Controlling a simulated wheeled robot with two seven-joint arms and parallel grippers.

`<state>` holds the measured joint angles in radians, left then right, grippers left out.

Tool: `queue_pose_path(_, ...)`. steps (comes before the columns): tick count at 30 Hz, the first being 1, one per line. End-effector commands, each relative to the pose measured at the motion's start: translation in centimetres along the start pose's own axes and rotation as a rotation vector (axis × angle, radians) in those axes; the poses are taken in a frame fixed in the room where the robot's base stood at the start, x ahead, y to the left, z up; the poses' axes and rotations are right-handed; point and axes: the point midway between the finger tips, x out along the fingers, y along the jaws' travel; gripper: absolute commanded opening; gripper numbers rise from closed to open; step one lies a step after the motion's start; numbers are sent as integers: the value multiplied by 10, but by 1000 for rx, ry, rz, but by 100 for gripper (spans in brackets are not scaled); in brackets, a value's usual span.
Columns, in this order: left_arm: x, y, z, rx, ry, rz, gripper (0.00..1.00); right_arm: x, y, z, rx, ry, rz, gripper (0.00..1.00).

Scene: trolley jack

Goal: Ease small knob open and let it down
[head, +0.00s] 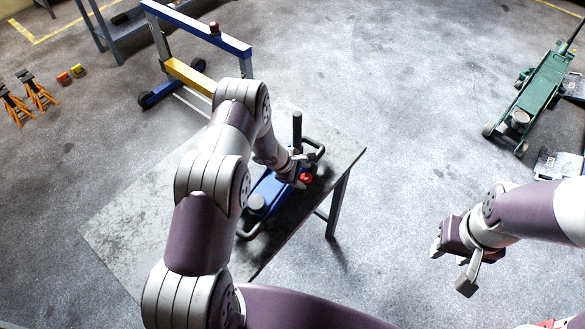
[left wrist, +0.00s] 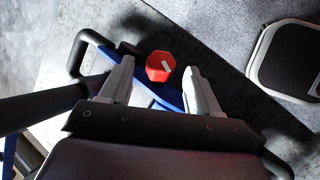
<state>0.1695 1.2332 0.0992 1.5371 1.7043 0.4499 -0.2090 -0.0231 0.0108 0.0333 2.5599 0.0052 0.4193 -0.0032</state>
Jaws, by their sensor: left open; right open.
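The small knob (left wrist: 160,66) is red and faceted with a pale mark on top. In the left wrist view it lies between and just beyond the fingertips of my left gripper (left wrist: 164,75), which is open and not closed on it. In the head view the knob (head: 305,178) shows beside my left gripper (head: 296,172). The blue trolley jack (head: 270,188) lies on the table, with a round grey saddle (head: 256,203) at its near end and a dark upright handle socket (head: 297,130) at its far end. My right gripper (head: 459,263) is open and empty, right of the table.
The dark table (head: 130,215) has bare surface left of the jack. A blue and yellow frame (head: 190,75) stands behind it. A green jack (head: 535,95) is at the far right, and orange stands (head: 37,92) are at the far left.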

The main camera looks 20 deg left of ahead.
Motion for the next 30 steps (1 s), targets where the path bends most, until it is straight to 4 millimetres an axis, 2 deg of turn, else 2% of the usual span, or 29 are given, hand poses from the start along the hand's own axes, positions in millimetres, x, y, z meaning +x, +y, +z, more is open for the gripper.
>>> queue_pose_path(3, -25, 0, -2, -1, 1, 5, 62, 14, 0, 2, 0, 0, 0, 43)
queue_pose_path(9, -79, -1, -2, 1, 2, 5, 62, 26, 0, 3, 0, 0, 0, 43)
queue_pose_path(13, -99, 0, 0, 2, 0, 4, 62, 27, 0, 3, 0, 0, 0, 43)
queue_pose_path(18, -108, -1, 0, 1, 0, 2, 62, 27, 0, 3, 0, 0, 0, 43)
queue_pose_path(30, -107, -1, 0, 1, 0, 2, 62, 27, 0, 3, 0, 0, 0, 43)
